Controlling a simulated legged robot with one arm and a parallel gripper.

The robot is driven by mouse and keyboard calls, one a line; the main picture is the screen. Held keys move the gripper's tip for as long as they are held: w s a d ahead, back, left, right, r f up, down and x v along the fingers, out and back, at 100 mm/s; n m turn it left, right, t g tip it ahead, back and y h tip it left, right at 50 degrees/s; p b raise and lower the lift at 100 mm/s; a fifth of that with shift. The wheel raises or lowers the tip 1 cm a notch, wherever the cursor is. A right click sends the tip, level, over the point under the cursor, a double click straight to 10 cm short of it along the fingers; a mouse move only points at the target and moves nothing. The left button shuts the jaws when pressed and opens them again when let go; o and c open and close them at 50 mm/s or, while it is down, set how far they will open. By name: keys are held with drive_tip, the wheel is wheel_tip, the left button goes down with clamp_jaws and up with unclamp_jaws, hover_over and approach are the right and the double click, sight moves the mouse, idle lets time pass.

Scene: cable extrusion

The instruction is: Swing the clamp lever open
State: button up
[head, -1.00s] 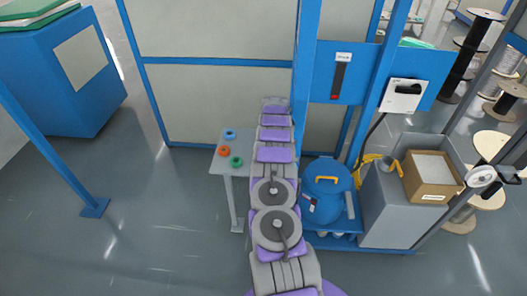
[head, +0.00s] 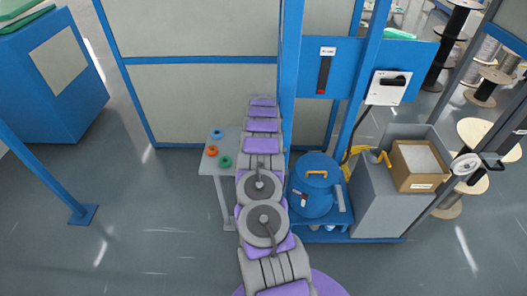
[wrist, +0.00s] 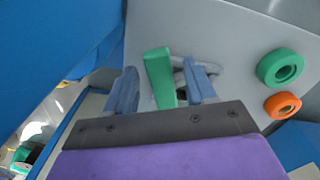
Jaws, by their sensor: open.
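In the wrist view, an upright green bar (wrist: 159,78), which looks like the clamp lever's handle, stands between the two blue-grey fingers of my gripper (wrist: 162,88). My gripper is open, with a gap visible on each side of the bar. Grey metal parts (wrist: 180,76) show behind the bar and partly behind the right finger. The bar's lower end meets the edge of my gripper's body in the picture, so its base is hidden. In the head view my arm hides the lever, and my fingers cannot be made out.
A blue drum (head: 314,190) and a grey cabinet with a cardboard box (head: 420,165) stand right.

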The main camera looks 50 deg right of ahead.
wheel_tip(320, 180, up, 17)
drive_tip(key=p, duration=0.2)
drive_tip(key=shift+r, duration=0.15)
idle(0.3)
drive_tip(key=shift+w, duration=0.1)
